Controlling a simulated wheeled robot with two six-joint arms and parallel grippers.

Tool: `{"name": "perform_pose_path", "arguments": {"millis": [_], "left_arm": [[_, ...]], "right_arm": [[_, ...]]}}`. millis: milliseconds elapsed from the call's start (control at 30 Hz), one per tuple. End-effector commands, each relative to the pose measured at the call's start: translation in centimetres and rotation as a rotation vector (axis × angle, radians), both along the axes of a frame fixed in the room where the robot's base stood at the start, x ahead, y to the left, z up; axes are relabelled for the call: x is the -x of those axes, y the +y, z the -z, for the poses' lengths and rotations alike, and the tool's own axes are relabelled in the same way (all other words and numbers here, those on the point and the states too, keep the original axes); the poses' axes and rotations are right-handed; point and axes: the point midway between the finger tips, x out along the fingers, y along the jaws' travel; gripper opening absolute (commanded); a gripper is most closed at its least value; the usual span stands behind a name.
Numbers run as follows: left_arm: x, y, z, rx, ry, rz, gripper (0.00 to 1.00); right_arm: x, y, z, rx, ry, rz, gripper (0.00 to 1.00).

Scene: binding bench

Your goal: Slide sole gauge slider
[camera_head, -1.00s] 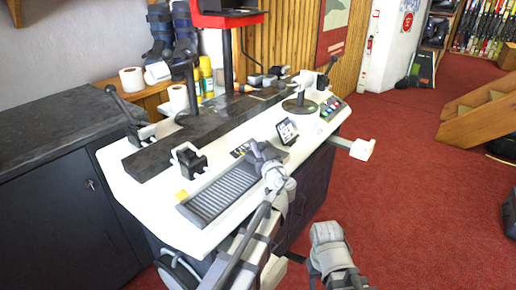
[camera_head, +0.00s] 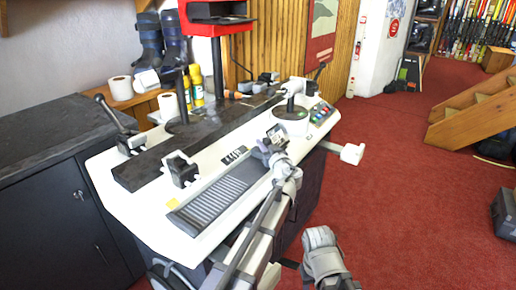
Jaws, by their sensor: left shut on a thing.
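The binding bench (camera_head: 215,215) has a white top with a dark ribbed plate (camera_head: 222,192) along its near side. My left gripper (camera_head: 267,149) is at the far right end of this plate, just in front of a small display (camera_head: 276,134). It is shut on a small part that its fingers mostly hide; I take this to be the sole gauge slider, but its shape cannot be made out. A dark marked strip (camera_head: 234,155) lies left of the gripper. My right gripper (camera_head: 322,240) hangs low in front of the bench, away from it; its fingers are unclear.
Black clamps (camera_head: 181,168) and a long dark bar (camera_head: 150,165) stand behind the plate. A round post base (camera_head: 291,118) and coloured buttons (camera_head: 320,113) are at the right. A white handle (camera_head: 352,153) juts out.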

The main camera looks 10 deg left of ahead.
Motion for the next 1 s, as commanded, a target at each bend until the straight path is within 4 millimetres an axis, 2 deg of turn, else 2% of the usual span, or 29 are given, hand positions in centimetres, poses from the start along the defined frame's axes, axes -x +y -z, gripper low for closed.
{"name": "perform_pose_path", "arguments": {"millis": [33,167,200,433,833,1000], "left_arm": [[-0.5,-0.2,-0.4,-0.012,-0.003,0.008,0.0],[-0.6,-0.2,-0.4,-0.012,-0.003,0.01,0.0],[-0.6,-0.2,-0.4,-0.012,-0.003,0.01,0.19],[-0.6,-0.1,-0.4,-0.012,-0.002,0.008,0.45],[-0.2,-0.3,-0.2,-0.007,-0.002,0.008,0.45],[1.0,-0.9,-0.2,-0.007,-0.002,0.008,0.45]], "right_arm": [[0.0,0.0,-0.2,0.0,0.0,0.0,0.5],[0.0,0.0,-0.2,0.0,0.0,0.0,0.5],[0.0,0.0,-0.2,0.0,0.0,0.0,0.5],[0.0,0.0,-0.2,0.0,0.0,0.0,0.5],[0.0,0.0,-0.1,0.0,0.0,0.0,0.5],[0.0,0.0,-0.1,0.0,0.0,0.0,0.5]]}}
